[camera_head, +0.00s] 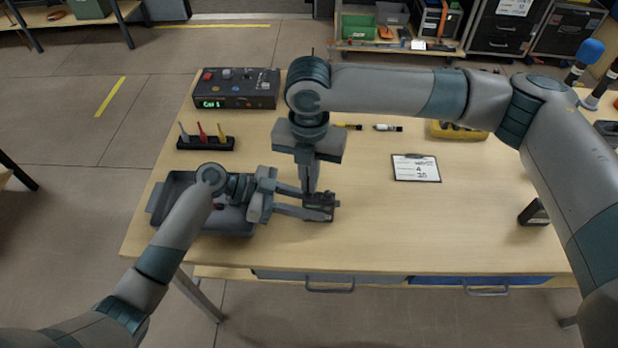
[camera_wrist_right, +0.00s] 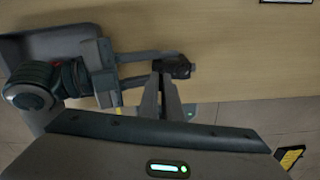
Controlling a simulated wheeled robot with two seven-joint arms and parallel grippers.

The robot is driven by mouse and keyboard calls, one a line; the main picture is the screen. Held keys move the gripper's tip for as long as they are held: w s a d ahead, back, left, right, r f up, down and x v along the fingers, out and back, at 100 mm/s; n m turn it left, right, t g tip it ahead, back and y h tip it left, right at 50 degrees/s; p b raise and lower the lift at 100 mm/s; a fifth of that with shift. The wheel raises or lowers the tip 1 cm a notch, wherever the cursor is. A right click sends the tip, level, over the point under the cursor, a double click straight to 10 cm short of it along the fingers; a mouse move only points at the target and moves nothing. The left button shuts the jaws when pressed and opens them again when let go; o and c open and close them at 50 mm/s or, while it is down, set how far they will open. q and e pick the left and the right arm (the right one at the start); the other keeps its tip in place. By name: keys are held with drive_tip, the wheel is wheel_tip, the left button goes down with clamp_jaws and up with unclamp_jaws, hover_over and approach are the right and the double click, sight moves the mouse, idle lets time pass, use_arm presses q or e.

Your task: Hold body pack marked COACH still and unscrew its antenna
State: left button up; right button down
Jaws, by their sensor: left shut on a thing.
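A small dark body pack (camera_head: 326,202) is held just above or on the table, left of its middle; I cannot read its marking. It also shows in the right wrist view (camera_wrist_right: 178,66). My left gripper (camera_head: 317,205) reaches in from the left and is shut on the pack, one finger on each side. My right gripper (camera_head: 309,190) points straight down at the pack from above, its two fingers close together at the pack's edge. The antenna is hidden by these fingers, so I cannot tell whether they grip it.
A grey tray (camera_head: 163,205) lies under my left arm. A control box (camera_head: 236,88), a rack of small coloured tools (camera_head: 205,143), a clipboard (camera_head: 416,168) and a dark device (camera_head: 533,214) are on the table (camera_head: 440,235). The front right of the tabletop is mostly clear.

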drive_tip(key=shift+n, duration=0.4)
drive_tip(key=shift+n, duration=2)
drive_tip(key=c, duration=2)
unclamp_jaws()
drive_tip(key=shift+c, duration=0.2)
drive_tip(key=m, duration=0.4)
